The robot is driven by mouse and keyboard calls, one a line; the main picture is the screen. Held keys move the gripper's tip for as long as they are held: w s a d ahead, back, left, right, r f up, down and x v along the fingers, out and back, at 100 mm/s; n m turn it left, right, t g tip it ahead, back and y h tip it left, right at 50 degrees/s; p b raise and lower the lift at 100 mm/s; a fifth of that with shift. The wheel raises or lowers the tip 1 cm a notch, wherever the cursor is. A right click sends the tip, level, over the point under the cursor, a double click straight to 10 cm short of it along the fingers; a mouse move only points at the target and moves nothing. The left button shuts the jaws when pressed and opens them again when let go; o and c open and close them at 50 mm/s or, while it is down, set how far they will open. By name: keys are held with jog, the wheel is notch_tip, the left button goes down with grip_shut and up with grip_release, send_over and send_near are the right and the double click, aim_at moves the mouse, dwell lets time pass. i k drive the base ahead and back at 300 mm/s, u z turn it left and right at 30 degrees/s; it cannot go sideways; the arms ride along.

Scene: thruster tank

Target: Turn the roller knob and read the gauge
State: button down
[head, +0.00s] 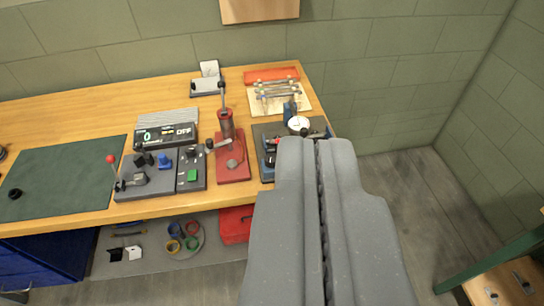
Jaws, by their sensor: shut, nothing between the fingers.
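My gripper (316,142) is shut and empty, with its two grey fingers pressed together, pointing away over the right end of the wooden bench. A round white-faced gauge (298,123) stands just past the fingertips on a dark grey plate (262,131), slightly left of them. Its reading is too small to make out. Small black, red and blue parts sit on the same plate, partly hidden by the fingers. I cannot tell which part is the roller knob. The fingertips overlap the plate's near right part in the picture; whether they touch it is unclear.
Left of the plate stand a red-based press (231,158) with a lever, and a control panel with a display (166,136) reading 0 and OFF. A red-ball lever (112,160) rises there. A green mat (65,175) lies left.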

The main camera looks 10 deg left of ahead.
aim_at(270, 159)
jog(key=z, duration=0.25)
jog(key=k, duration=0.35)
jog(key=u, duration=0.7)
jog(key=i, duration=1.3)
jog(key=z, duration=0.55)
